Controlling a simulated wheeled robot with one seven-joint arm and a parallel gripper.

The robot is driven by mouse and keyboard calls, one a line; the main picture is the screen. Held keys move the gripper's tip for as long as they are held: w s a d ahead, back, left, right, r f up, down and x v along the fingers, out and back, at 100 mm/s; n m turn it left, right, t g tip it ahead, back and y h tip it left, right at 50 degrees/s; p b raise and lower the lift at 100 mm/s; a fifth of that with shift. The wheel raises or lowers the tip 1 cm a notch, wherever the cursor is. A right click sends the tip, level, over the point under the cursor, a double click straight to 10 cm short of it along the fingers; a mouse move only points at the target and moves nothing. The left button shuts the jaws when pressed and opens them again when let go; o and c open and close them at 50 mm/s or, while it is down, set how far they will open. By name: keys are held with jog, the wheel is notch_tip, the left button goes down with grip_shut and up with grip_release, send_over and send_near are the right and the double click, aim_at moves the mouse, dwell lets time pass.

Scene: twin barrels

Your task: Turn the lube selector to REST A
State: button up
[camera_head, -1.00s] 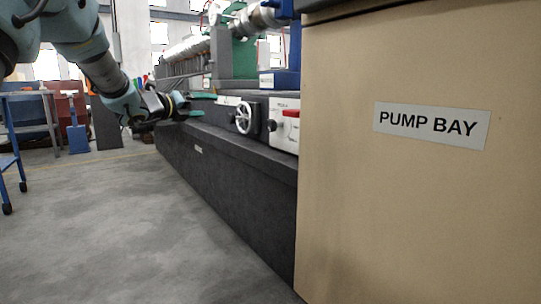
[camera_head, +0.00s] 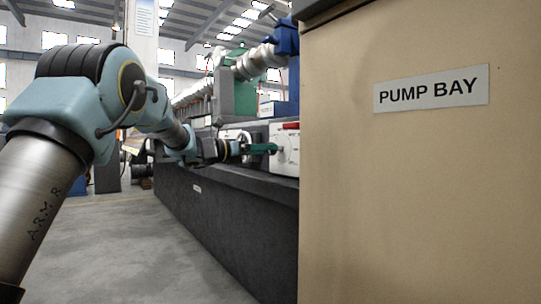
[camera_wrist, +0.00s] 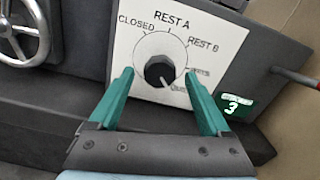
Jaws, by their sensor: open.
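The lube selector is a black round knob (camera_wrist: 160,66) on a white dial plate (camera_wrist: 208,62) in the wrist view. Labels CLOSED, REST A and REST B run around its upper side; two more at lower right are partly hidden. A pale mark shows at the knob's lower right, but I cannot tell its exact pointing. My gripper (camera_wrist: 158,73) is open, its green fingers on either side of the knob; contact cannot be told. In the head view my gripper (camera_head: 272,148) reaches to the white panel (camera_head: 289,155), and the knob is not clear there.
A silver handwheel (camera_wrist: 22,30) stands left of the plate in the wrist view. A red-tipped lever (camera_wrist: 296,77) sticks out at right. The dark machine base (camera_head: 225,200) lies below, and the beige PUMP BAY cabinet (camera_head: 400,180) blocks the right side.

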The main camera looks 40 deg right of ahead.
jog(key=shift+s+d, duration=0.1)
jog(key=shift+d, duration=1.45)
grip_shut()
